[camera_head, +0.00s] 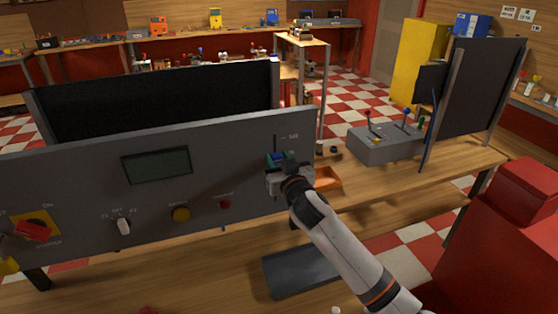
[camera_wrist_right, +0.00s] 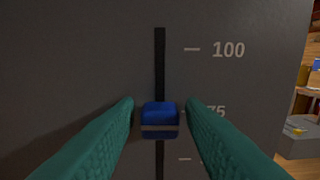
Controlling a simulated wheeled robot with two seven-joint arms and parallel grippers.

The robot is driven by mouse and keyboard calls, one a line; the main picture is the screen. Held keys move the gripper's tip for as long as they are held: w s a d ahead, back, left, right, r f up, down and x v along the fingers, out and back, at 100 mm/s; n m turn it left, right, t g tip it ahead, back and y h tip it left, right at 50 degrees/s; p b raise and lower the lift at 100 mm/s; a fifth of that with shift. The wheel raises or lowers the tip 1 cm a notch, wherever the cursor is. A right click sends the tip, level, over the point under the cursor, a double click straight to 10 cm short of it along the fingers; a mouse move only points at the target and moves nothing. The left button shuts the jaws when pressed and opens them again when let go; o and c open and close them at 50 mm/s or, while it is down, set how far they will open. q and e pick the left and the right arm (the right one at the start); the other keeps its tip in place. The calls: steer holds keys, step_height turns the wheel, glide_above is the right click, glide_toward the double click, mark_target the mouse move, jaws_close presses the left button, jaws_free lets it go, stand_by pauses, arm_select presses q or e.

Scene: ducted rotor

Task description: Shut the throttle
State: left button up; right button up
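The throttle is a blue slider knob (camera_wrist_right: 160,115) in a vertical black slot (camera_wrist_right: 160,60) at the right end of the grey panel (camera_head: 75,185). In the right wrist view the knob sits near the 75 mark, below the 100 mark. My right gripper (camera_head: 280,158) is at the panel, in front of the slot. In the wrist view its two teal fingers (camera_wrist_right: 160,108) are open, one on each side of the knob, with a gap showing on both sides. The lower slot is partly hidden behind the knob. My left gripper is not in view.
An orange tray (camera_head: 327,180) and a grey lever box (camera_head: 385,146) are on the bench to the right.

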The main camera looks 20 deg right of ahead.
jaws_close()
step_height(320, 180, down, 16)
steer(key=b, duration=1.1)
steer(key=shift+r, duration=0.25)
steer(key=shift+f, duration=0.1)
steer(key=shift+o, duration=1.5)
jaws_free()
steer(key=shift+s, duration=0.1)
steer(key=s+b, duration=0.1)
steer(key=s, duration=1)
steer(key=shift+s+d+b, duration=0.2)
steer(key=shift+s+b, duration=0.2)
